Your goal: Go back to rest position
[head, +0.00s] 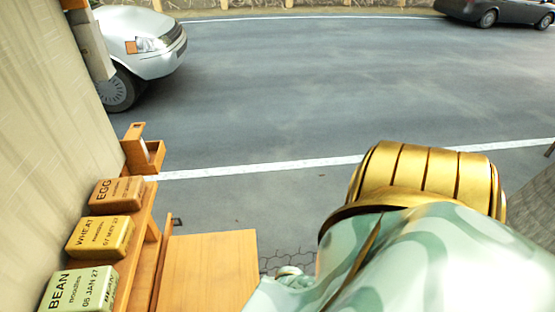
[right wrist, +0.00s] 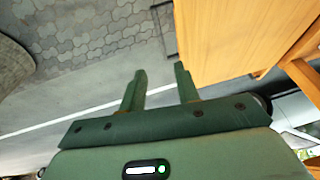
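My right gripper (right wrist: 160,72) shows in the right wrist view. Its two green fingers stand apart with nothing between them, so it is open and empty. Paved ground lies beyond the fingertips, and an orange wooden panel is close to the right finger; I cannot tell the exact distance. In the head view a mint-green and gold part of my own arm fills the lower right, and neither gripper shows there. My left gripper is not in view.
A wooden shelf (head: 146,246) at lower left of the head view holds boxes marked EGG (head: 117,195), WHEAT (head: 99,236) and BEAN (head: 78,290). A wooden surface (head: 207,270) stands beside it. A white car (head: 150,45) and dark car (head: 497,10) are on the open road.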

